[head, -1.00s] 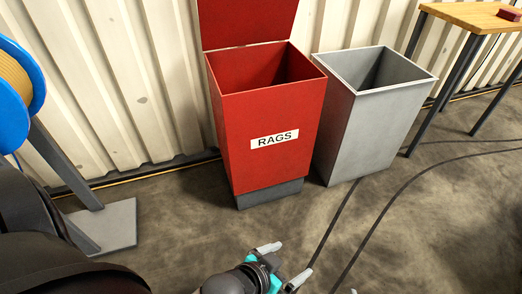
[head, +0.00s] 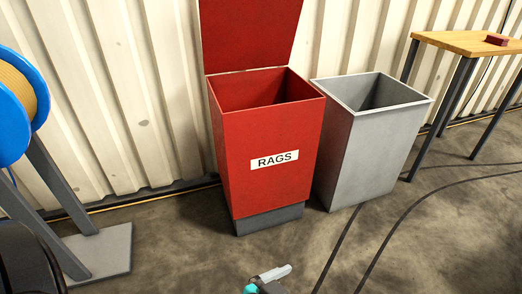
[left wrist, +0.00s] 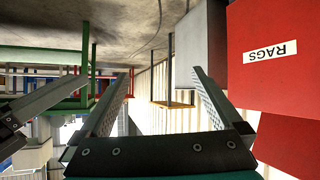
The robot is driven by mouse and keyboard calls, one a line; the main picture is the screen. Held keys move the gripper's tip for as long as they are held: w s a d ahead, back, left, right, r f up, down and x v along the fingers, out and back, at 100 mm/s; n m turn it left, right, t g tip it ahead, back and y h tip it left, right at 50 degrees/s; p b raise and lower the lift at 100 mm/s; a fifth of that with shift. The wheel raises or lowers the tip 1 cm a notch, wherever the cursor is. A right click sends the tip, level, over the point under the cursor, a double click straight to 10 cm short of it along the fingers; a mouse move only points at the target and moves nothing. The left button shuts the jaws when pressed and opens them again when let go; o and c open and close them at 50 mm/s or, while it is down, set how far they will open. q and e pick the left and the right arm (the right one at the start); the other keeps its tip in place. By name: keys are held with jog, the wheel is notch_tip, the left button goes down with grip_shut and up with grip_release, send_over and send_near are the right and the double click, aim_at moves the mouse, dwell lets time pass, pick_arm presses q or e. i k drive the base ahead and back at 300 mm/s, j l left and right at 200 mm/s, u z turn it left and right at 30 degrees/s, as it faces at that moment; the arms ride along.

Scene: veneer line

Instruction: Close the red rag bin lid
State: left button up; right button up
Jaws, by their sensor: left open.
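The red rag bin (head: 266,190) stands against the wall with a white RAGS label on its front. Its red lid (head: 250,35) is open and stands upright at the back edge, its top cut off by the frame. The bin (left wrist: 280,85) also shows upside down at the right of the left wrist view, with the lid (left wrist: 290,145) below it. My left gripper (head: 270,278) is low in front of the bin, mostly cut off by the bottom edge. In the left wrist view its fingers (left wrist: 162,80) are apart with nothing between them. It does not touch the bin or lid.
A grey open bin (head: 365,150) stands close on the right of the red bin. A wooden table (head: 465,42) with a small red block (head: 497,39) is further right. A blue reel (head: 15,110) on a grey stand is at left. Dark cables (head: 400,207) cross the floor.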

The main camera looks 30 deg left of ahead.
aim_at(237, 35)
jog(key=u, duration=1.1)
jog(key=i, duration=0.05)
